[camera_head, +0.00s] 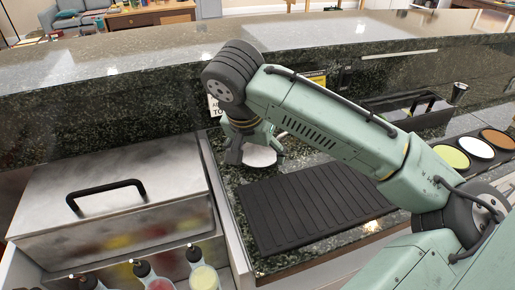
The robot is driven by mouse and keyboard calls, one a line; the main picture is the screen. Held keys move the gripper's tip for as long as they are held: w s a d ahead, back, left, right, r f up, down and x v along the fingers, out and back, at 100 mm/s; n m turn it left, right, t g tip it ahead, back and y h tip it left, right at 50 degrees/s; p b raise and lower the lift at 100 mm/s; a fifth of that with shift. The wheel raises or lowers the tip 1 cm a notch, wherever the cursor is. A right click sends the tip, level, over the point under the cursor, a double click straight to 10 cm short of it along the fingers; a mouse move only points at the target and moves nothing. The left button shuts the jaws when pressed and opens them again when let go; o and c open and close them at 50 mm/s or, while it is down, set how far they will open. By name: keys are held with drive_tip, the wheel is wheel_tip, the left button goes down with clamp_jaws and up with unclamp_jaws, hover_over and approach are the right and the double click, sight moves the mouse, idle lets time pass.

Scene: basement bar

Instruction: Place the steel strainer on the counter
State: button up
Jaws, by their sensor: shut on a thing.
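My gripper (253,151) points down over the dark speckled lower counter (227,162), just behind the black ribbed mat. It is shut on a pale, round, metallic-looking thing, which I take for the steel strainer (262,157). The strainer's upper part is hidden behind the fingers and wrist. It is at or close above the counter surface; I cannot tell whether it touches.
A black ribbed mat (290,212) lies in front of my gripper. A lidded steel box (105,195) stands left, with bottles (203,276) before it. A black caddy (408,108) and coloured round containers (475,148) are right. A raised stone ledge (150,62) runs behind.

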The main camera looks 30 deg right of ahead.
drive_tip(key=shift+f, duration=0.2)
drive_tip(key=o, duration=1.2)
drive_tip(key=shift+r, duration=0.1)
drive_tip(key=shift+r, duration=0.25)
drive_tip(key=b+v, duration=0.1)
drive_tip(key=v, duration=1.1)
drive_tip(key=shift+w+f, duration=0.1)
